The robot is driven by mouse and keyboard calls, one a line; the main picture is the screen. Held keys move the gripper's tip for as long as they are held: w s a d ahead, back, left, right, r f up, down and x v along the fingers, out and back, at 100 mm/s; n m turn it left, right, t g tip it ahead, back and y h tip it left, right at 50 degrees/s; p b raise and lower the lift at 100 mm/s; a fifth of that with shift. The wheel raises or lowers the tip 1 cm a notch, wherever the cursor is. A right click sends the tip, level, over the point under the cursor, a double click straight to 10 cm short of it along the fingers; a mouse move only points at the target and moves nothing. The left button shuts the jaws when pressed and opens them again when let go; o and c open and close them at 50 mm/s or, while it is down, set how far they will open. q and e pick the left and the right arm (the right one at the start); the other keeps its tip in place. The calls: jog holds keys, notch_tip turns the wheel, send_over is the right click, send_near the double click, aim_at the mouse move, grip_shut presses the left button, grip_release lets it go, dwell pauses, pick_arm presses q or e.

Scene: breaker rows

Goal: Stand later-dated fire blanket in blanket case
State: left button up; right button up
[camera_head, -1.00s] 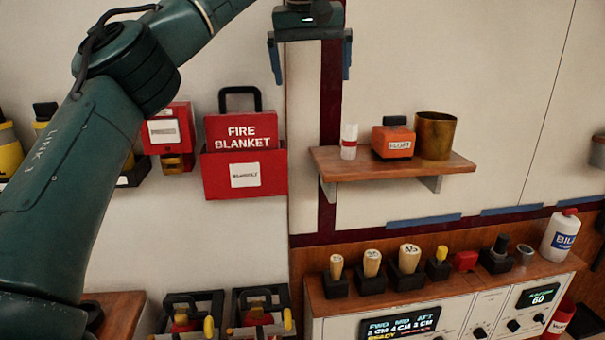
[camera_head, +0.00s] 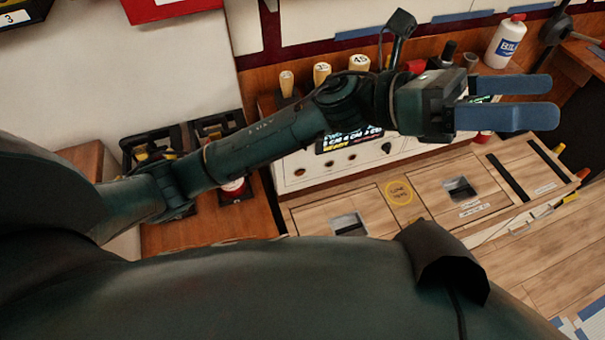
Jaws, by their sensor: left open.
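The lower edge of the red blanket case (camera_head: 172,10), with part of a white label, shows at the top left on the pale wall. The rest of it is cut off above the picture. No fire blanket can be made out, and no date is readable. My left gripper (camera_head: 553,100) is at the upper right, in front of the instrument console and far from the case. Its two blue fingers point right, apart, with nothing between them. My right gripper is not in view.
The console (camera_head: 300,172) carries wooden-handled stamps (camera_head: 322,73) and a white bottle (camera_head: 505,42). Two black holders (camera_head: 222,128) stand on a wooden ledge to its left. A wooden worktop (camera_head: 540,250) with recesses lies below. My dark arm links cover much of the foreground.

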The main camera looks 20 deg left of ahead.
pick_arm(q)
jog(key=w+a+f+n+t+y, duration=0.35)
jog(key=f+n+t, duration=0.35)
jog(key=n, duration=0.5)
jog(key=w+a+f+n+t+y, duration=0.3)
jog(key=a+f+n+t+y, duration=0.35)
jog(key=n, duration=0.55)
jog(key=w+a+f+n+t+y, duration=0.3)
jog(key=f+n+t, duration=0.45)
jog(key=n, duration=0.35)
jog(key=s+a+f+n+g+y, duration=0.2)
jog(key=s+a+f+n, duration=0.2)
jog(key=f, duration=0.4)
jog(key=s+a+f+n+g+y, duration=0.3)
jog(key=s+f+n, duration=0.2)
jog(key=f, duration=0.3)
jog(key=s+a+f+n+g+y, duration=0.2)
jog(key=s+a+f+n+g, duration=0.1)
jog(key=s+f, duration=0.4)
jog(key=shift+a+f+n, duration=0.45)
jog(key=shift+a+n, duration=0.35)
jog(key=shift+a, duration=0.05)
